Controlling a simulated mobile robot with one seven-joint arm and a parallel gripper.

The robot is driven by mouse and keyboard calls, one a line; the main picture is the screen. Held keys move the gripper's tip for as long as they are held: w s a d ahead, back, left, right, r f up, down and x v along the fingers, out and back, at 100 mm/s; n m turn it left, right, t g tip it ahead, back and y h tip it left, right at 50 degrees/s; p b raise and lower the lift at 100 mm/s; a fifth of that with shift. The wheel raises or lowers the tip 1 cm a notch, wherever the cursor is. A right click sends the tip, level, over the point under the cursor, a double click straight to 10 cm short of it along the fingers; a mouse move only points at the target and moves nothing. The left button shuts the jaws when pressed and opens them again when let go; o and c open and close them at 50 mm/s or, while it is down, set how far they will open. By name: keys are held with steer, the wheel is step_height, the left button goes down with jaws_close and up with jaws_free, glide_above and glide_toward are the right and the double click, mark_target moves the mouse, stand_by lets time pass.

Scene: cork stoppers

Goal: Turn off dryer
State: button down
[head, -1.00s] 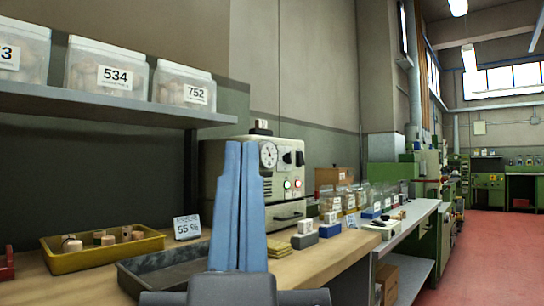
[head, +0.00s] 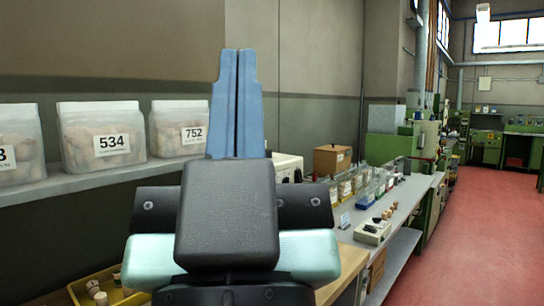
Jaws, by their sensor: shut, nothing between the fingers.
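The dryer (head: 290,165), a cream metal box, stands on the bench behind my gripper. Only a sliver of its upper right part shows, with a dark knob at its edge; its dial, buttons and drawer are hidden behind my gripper. My gripper (head: 238,56) points upward in the middle of the head view, with its two long blue fingers shut together and nothing between them. I cannot tell whether it touches the dryer.
A shelf (head: 90,183) at left carries clear bins of corks, two labelled 534 (head: 112,146) and 752 (head: 193,136). A yellow tray (head: 80,291) with corks is at lower left. The red floor (head: 460,240) is clear.

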step_height(320, 180, up, 11)
steer(key=p, duration=0.8)
steer(key=shift+p, duration=0.3)
steer(key=shift+r, duration=0.1)
